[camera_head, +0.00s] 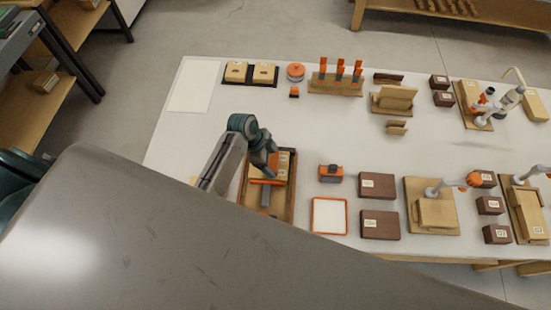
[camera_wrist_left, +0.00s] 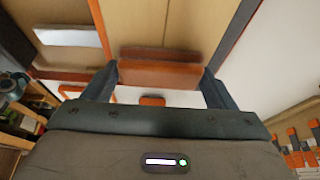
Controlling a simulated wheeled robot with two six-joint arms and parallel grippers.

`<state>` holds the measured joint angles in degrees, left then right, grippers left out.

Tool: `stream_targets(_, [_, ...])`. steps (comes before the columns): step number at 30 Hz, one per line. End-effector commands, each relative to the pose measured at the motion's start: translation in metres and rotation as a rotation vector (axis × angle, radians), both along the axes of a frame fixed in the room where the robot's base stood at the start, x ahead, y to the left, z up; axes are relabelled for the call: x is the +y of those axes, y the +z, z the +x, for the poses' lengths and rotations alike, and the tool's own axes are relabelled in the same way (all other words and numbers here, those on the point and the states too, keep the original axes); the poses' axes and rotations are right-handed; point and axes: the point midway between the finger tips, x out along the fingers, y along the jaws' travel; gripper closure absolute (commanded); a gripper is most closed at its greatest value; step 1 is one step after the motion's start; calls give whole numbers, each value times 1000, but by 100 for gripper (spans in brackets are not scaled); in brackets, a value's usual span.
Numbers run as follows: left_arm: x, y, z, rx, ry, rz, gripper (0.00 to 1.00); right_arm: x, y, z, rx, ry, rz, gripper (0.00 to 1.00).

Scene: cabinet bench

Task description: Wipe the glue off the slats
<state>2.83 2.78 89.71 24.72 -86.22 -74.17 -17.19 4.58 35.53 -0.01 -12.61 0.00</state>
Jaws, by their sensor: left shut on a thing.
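A dark-edged wooden tray (camera_head: 290,203) with pale wood inside lies left of the table's middle. My left gripper (camera_head: 267,172) is over the tray. In the left wrist view the gripper (camera_wrist_left: 160,84) is shut on an orange-brown block (camera_wrist_left: 158,74), held across between its two fingers. An orange bar (camera_head: 266,181) shows below the gripper in the head view, probably the same block. Pale wooden panels (camera_wrist_left: 165,22) show beyond it; I cannot tell for sure which are the slats. A grey-white strip (camera_wrist_left: 68,37) lies on the wood. No glue can be made out. My right gripper is not in view.
An orange-framed white pad (camera_head: 329,215) and a grey-orange block (camera_head: 331,174) stand right of the tray. Dark brown boxes (camera_head: 380,225) and wooden fixtures with clamps (camera_head: 432,215) stand further right. Bare white table (camera_head: 330,125) lies behind the tray.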

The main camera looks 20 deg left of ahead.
Motion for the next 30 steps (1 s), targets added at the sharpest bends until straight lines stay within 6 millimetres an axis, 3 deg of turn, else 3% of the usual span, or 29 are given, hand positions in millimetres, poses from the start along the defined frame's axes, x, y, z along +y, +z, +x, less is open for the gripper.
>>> stream_targets(30, [40,-1,-11,-1,0,1,39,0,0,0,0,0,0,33])
